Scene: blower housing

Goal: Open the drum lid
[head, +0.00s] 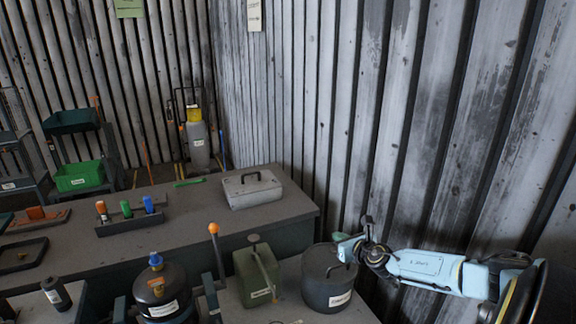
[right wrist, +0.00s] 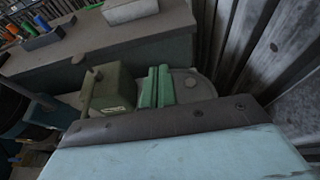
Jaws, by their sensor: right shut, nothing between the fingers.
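The drum (head: 328,292) is a dark grey cylinder with a white label on its front, standing at the right end of the near bench. Its flat lid (head: 322,260) lies on top, with a small handle near its right edge. My right gripper (head: 341,241) is at the lid's back right in the head view, its arm coming in from the right. In the right wrist view its green fingers (right wrist: 155,88) are together and empty, and the lid (right wrist: 188,84) shows just beyond them, partly hidden. I cannot tell whether they touch the lid. My left gripper is not in view.
A green can (head: 253,275) stands close left of the drum. Further left are an orange-knobbed lever (head: 214,232) and a dark tank (head: 161,290). A light grey case (head: 253,190) lies on the bench behind. The corrugated wall (head: 420,130) is close on the right.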

